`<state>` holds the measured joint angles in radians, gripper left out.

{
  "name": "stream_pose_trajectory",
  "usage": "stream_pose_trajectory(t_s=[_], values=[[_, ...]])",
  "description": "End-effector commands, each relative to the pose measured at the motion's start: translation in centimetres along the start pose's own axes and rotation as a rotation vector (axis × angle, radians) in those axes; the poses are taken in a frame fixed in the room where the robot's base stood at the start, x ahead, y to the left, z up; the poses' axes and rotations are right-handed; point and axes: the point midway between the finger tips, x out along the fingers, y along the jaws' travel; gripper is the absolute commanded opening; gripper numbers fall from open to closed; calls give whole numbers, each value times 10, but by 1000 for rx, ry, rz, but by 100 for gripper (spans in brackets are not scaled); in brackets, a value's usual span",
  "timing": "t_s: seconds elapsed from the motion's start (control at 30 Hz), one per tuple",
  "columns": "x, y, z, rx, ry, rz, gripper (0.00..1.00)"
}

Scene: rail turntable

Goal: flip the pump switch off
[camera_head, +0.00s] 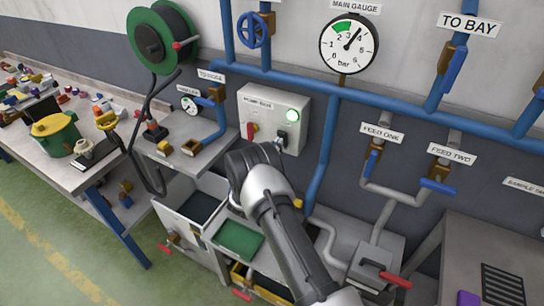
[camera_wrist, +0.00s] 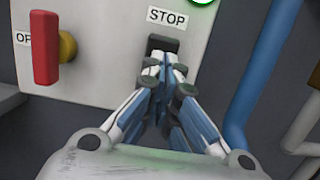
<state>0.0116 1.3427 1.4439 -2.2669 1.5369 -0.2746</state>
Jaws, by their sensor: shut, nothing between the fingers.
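The pump box (camera_head: 263,104) is a light grey panel on the wall. It carries a lit green lamp (camera_head: 292,115), a red handle (camera_head: 251,131) and a dark switch (camera_head: 282,136). In the wrist view the black switch (camera_wrist: 163,44) sits under a STOP label (camera_wrist: 167,17). My gripper (camera_wrist: 163,62) is shut and empty, its fingertips overlapping the lower part of the switch. I cannot tell whether they touch it. The red handle (camera_wrist: 45,48) stands upright on a yellow hub, left of the fingers, by a partly hidden label. In the head view my arm hides the fingertips.
A blue pipe (camera_wrist: 258,75) runs close to the right of the box. The main gauge (camera_head: 348,45) is above, its needle near 4. A cluttered bench (camera_head: 85,175) stands far left.

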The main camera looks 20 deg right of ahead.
Motion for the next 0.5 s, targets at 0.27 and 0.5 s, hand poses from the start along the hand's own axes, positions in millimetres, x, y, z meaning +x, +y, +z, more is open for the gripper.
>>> stream_pose_trajectory(t_s=[0.27,0.5], values=[[5,0,0,-1,0,0,0],[8,0,3,0,19,-1,0]])
